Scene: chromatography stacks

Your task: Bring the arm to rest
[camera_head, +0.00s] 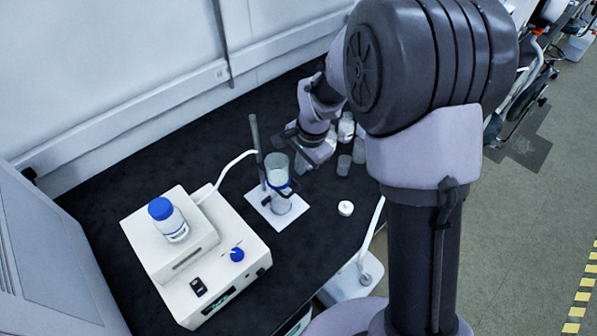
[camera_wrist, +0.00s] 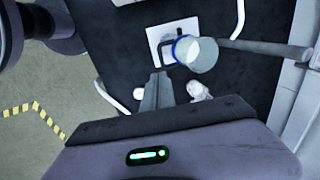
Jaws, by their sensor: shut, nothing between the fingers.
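My gripper (camera_head: 303,155) is over the black bench, behind and to the right of a filter stand. In the wrist view its two fingers (camera_wrist: 158,76) are together with nothing between them. The stand has a white base (camera_head: 262,212) and a grey rod (camera_head: 255,140). It carries a clear glass vessel (camera_head: 278,167) above a bottle with a blue ring (camera_head: 280,198). In the wrist view the glass vessel (camera_wrist: 203,55) is just beyond and right of the fingertips. My arm hides part of the bench at the right.
A white box-shaped device (camera_head: 205,265) carries a blue-capped bottle (camera_head: 172,222) at the left. A small white round piece (camera_head: 345,208) lies right of the stand. Several small clear containers (camera_head: 344,164) stand near my arm. Bare bench (camera_head: 140,165) lies along the wall.

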